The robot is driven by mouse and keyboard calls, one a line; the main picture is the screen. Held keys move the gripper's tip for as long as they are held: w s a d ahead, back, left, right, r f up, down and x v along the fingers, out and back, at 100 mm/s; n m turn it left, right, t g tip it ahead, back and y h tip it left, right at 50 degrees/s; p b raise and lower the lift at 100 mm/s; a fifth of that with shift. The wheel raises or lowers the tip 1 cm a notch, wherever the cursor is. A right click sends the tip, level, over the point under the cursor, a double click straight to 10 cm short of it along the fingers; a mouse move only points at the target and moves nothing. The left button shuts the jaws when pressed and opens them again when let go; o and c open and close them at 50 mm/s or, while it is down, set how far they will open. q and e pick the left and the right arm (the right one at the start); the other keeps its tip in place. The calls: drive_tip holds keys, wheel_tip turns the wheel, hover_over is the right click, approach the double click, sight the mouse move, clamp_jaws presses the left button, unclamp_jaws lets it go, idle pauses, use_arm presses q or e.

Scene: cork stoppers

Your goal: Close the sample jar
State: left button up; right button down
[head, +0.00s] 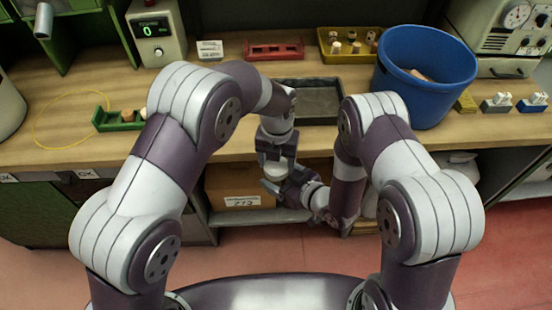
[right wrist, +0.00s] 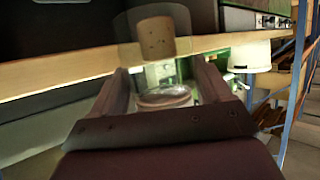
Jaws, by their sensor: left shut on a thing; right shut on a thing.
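My left gripper (head: 276,158) points down in front of the bench edge, close above my right gripper (head: 288,186). In the right wrist view the two fingers of my right gripper (right wrist: 164,90) are closed around a glassy round piece, apparently the sample jar (right wrist: 165,97). A tan cork stopper (right wrist: 155,38) shows above it, inside a see-through cylindrical outline. The arms hide most of both held things in the head view. My left gripper is shut, apparently on this cork; its fingertips are not clear. I cannot tell whether cork and jar touch.
On the bench stand a green rack (head: 120,122) with corks, a grey tray (head: 318,116), a red rack (head: 273,51), a yellow tray (head: 331,59) with stoppers, and a blue bin (head: 424,95). A cardboard box (head: 225,190) sits on the shelf below, close behind my grippers.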

use_arm(q)
drive_tip(key=o, duration=1)
drive_tip(key=shift+r, duration=2.3)
